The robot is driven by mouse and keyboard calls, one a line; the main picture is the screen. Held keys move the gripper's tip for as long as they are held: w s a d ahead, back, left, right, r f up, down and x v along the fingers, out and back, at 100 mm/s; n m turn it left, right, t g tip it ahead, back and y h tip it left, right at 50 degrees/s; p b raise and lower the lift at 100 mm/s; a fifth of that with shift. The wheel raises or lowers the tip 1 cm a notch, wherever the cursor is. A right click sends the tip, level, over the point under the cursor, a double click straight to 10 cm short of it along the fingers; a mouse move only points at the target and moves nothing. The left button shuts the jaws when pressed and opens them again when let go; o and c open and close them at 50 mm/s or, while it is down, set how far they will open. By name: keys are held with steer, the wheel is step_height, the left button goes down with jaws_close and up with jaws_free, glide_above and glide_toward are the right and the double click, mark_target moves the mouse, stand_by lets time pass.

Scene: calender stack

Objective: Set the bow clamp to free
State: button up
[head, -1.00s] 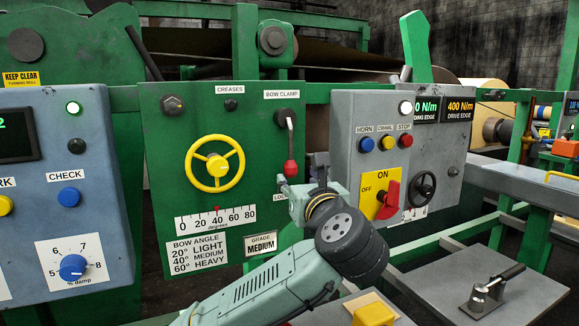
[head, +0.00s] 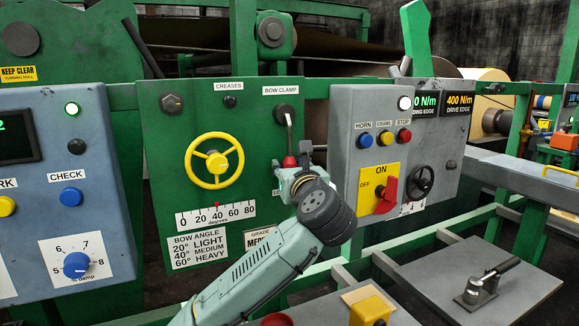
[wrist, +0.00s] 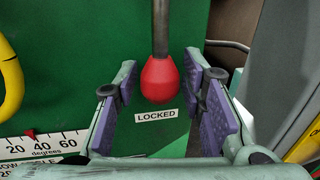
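The bow clamp is a lever on the green panel, with a dark pivot (head: 285,112) under the BOW CLAMP label. Its grey rod hangs straight down to a red knob (wrist: 159,80), beside a LOCKED label (wrist: 156,115) just below it in the wrist view. My gripper (wrist: 161,103) is open, with one purple-padded finger on each side of the knob and a gap on both sides. In the head view my gripper hides part of the panel, and only the top of the red knob (head: 289,161) shows above it.
A yellow handwheel (head: 215,160) and a degree scale (head: 216,216) are left of the lever. The grey control box (head: 385,150) with buttons and a red switch (head: 386,195) stands close on the right. A small yellow block (head: 370,310) is below my arm.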

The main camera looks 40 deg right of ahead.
jaws_close()
steer(key=shift+d, duration=0.1)
stand_by(0.6)
steer(key=s+d+r+n+t+b, duration=0.1)
steer(key=s+d+r+n+b, duration=0.1)
steer(key=d+n, duration=0.5)
steer(key=shift+d+r+n+t+y, duration=0.35)
steer(key=shift+r+n, duration=0.35)
steer(key=shift+n, duration=0.7)
steer(key=shift+a, duration=0.1)
steer(key=shift+o, duration=1.5)
jaws_free()
